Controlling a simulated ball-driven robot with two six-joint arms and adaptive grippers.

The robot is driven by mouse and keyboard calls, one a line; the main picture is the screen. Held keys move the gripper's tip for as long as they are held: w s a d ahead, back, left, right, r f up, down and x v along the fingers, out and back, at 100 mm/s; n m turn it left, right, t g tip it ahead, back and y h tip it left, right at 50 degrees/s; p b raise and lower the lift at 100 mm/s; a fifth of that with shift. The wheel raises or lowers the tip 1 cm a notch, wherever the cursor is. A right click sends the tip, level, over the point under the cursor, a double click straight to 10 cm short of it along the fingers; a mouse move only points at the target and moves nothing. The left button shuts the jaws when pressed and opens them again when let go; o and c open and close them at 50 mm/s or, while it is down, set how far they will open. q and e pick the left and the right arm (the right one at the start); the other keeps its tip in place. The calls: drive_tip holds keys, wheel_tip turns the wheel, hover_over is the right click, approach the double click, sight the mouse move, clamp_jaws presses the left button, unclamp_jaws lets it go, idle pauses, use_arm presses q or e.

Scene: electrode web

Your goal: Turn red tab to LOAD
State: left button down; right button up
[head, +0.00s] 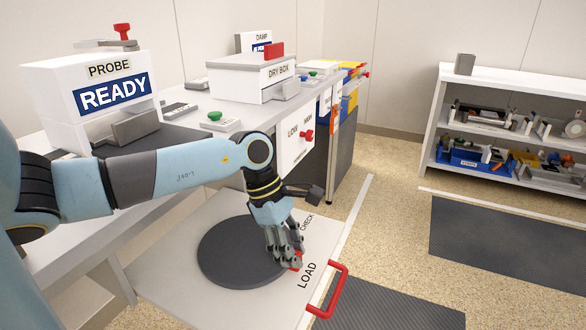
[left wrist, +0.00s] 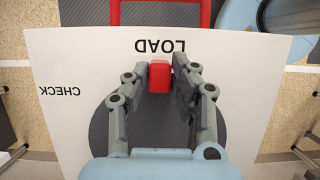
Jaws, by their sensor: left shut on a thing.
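The red tab (left wrist: 159,77) stands at the edge of the dark round disc (head: 222,262), beside the LOAD label (head: 307,275). My left gripper (head: 290,258) reaches down over the disc and is shut on the red tab; its fingers lie on both sides of the tab in the left wrist view (left wrist: 159,80). In the head view only a little of the tab (head: 297,263) shows past the fingers. The tab points towards the word LOAD, with the CHECK label (head: 306,222) off to one side. My right gripper is not in view.
The disc sits on a white pulled-out board (head: 160,270) with a red handle (head: 334,292) at its outer edge. A white bench behind carries the PROBE box (head: 105,85) and the DRY BOX (head: 250,78).

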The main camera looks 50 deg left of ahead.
use_arm(q)
drive_tip(key=c, duration=1.1)
unclamp_jaws()
drive_tip(key=shift+s, duration=0.1)
drive_tip(key=shift+c, duration=0.2)
drive_tip(key=shift+v, duration=5.95)
drive_tip(key=shift+d, duration=0.1)
